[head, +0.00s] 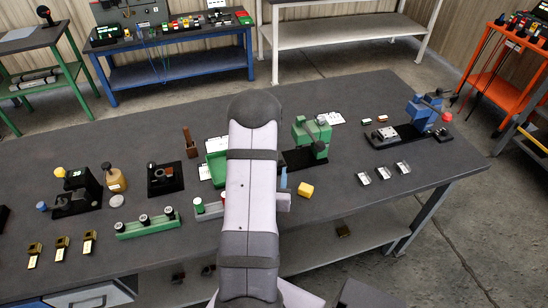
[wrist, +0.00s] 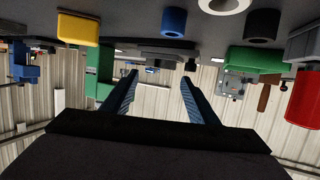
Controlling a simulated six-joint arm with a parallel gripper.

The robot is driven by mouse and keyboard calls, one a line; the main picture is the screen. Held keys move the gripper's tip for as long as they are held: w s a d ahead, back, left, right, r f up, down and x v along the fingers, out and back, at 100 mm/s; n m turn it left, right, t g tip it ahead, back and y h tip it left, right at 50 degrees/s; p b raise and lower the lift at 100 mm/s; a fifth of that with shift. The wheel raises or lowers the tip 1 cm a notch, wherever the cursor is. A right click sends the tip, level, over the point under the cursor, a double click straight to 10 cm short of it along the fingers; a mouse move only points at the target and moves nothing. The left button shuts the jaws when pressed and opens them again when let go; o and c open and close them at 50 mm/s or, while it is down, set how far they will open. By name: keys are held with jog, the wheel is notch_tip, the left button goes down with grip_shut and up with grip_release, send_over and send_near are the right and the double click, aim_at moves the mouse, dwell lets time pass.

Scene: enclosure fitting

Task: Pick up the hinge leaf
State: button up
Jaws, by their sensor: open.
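I cannot tell for sure which part is the hinge leaf. Several small brass pieces (head: 61,251) stand in a row at the front left of the table in the head view. Several small silver bent-metal pieces (head: 382,173) stand in a row at the right. Either kind may be it. My gripper (wrist: 157,88) is open in the wrist view, its two dark blue fingers apart with nothing held between them. In the head view my own arm hides most of the gripper, and both rows are well apart from it.
A yellow block (head: 305,189) and a green machine (head: 313,137) are right of my arm. A blue vise-like fixture (head: 421,112) stands at the far right. A green rack (head: 148,227) holds cylinders at the left.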

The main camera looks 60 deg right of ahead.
jog(key=shift+b+x, duration=0.6)
jog(key=shift+x, duration=0.45)
jog(key=shift+w+d+p, duration=0.2)
jog(key=shift+d+p, duration=0.4)
jog(key=shift+p+x, duration=0.85)
jog(key=shift+x, duration=1.15)
jog(key=shift+f, duration=0.1)
jog(key=c, duration=0.8)
jog(key=shift+c, duration=0.2)
jog(key=shift+r, duration=0.25)
notch_tip(320, 180, up, 10)
jog(key=b, duration=0.1)
jog(key=shift+f+b, duration=0.2)
jog(key=shift+b, duration=0.1)
